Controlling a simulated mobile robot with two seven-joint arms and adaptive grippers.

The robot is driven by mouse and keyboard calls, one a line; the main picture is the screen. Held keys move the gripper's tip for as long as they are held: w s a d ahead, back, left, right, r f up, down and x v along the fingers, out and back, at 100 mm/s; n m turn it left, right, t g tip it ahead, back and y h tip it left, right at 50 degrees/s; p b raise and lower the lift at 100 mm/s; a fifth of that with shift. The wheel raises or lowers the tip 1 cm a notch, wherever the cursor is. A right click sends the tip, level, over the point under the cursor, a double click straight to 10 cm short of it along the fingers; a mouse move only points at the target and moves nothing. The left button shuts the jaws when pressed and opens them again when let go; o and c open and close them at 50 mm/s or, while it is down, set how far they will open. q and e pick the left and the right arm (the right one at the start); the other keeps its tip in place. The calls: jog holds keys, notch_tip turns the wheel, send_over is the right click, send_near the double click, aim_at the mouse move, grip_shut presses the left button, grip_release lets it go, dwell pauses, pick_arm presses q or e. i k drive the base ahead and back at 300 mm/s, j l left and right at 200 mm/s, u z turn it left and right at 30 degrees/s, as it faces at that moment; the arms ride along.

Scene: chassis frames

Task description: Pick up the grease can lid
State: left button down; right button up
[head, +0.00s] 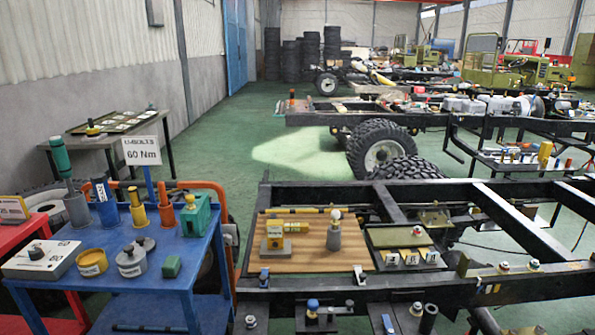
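A round grey can (131,262) stands on the blue cart (205,262) at the left of the head view. Its top has a small dark knob and looks like a lid (130,253), seated on the can. A second small grey round piece with a knob (145,243) sits just behind it, partly hidden by the can. I cannot tell for sure which of these is the grease can. Neither of my grippers shows in this view.
Coloured holders with upright tools (108,212) line the cart's back. A U-bolts sign (141,150) rises behind. A black chassis frame (340,293) stands to the right.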

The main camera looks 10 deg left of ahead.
aim_at(148, 244)
jog(key=u, duration=1.75)
